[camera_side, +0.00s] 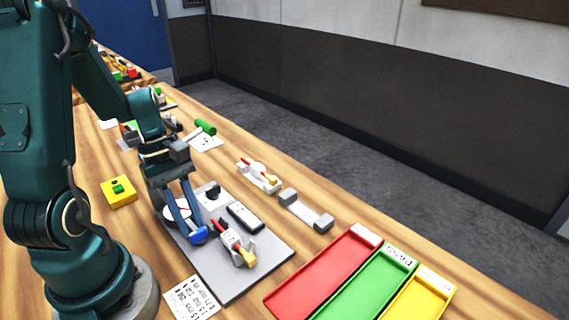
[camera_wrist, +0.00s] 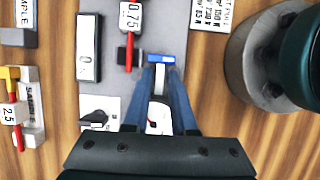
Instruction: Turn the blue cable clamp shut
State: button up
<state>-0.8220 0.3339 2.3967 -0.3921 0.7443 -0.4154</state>
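The blue cable clamp (camera_side: 199,235) sits on the grey plate (camera_side: 229,288), near its front left edge. In the wrist view its blue bar (camera_wrist: 160,58) lies crosswise just beyond my fingertips, and a pale stem runs from it between my fingers. My gripper (camera_side: 191,228) points down at the clamp, and its two blue fingers also show in the wrist view (camera_wrist: 161,70). The fingers are apart, at either side of the clamp. I cannot tell whether they touch it. The fingers hide part of the clamp.
Beside the clamp stands a red-handled fixture (camera_side: 230,240) with a yellow tip. A white dial (camera_wrist: 158,118), a black knob (camera_wrist: 95,117) and a dark-framed display (camera_wrist: 88,48) are close by. Red (camera_side: 318,275), green (camera_side: 362,287) and yellow trays lie to the right. The plate's front right is clear.

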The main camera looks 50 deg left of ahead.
grip_shut()
jog(key=shift+w+m+g, duration=0.2)
jog(key=shift+m+g, duration=0.1)
jog(key=shift+m, duration=0.45)
jog(key=shift+w+m+g, duration=0.15)
jog(key=shift+m+g, duration=0.15)
jog(key=shift+m, duration=0.45)
jog(key=shift+d, duration=0.1)
jog(key=shift+o, duration=0.6)
grip_release()
